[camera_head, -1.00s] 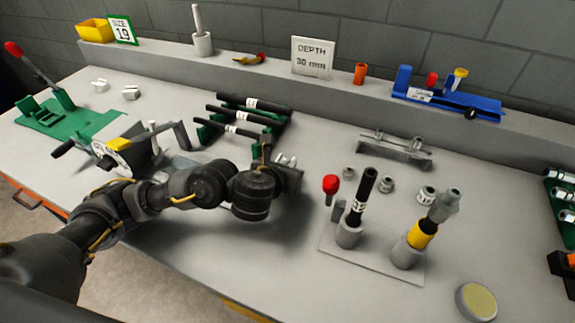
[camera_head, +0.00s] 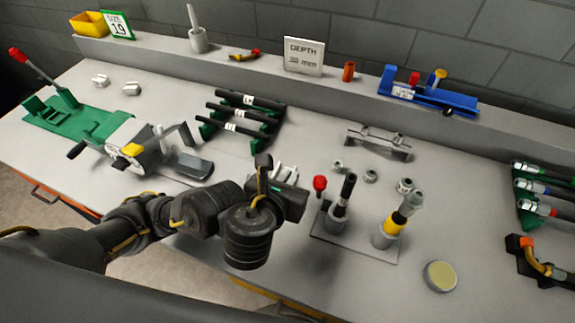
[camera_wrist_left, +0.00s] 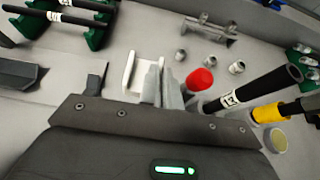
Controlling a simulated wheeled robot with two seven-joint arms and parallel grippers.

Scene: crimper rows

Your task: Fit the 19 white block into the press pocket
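Two small white blocks (camera_head: 100,80) (camera_head: 131,88) lie on the bench at the back left; I cannot read a number on them. A sign reading SIZE 19 (camera_head: 118,26) stands on the ledge. A green press (camera_head: 80,120) with a red-tipped lever is at the left, beside a grey crimping machine (camera_head: 140,150) with a yellow part. Its pocket is not clear to me. My left gripper (camera_head: 286,173) is over the bench middle, far right of the blocks. Its pale fingers (camera_wrist_left: 162,85) show in the left wrist view, close together; their gap is unclear. My right gripper is not in view.
A stand (camera_head: 352,243) holding dark and yellow-banded tools is just right of my left gripper, near a red knob (camera_head: 320,184). Black hoses lie on a green rack (camera_head: 208,130). Metal fittings (camera_head: 371,176) and a round pad (camera_head: 440,276) are at the right.

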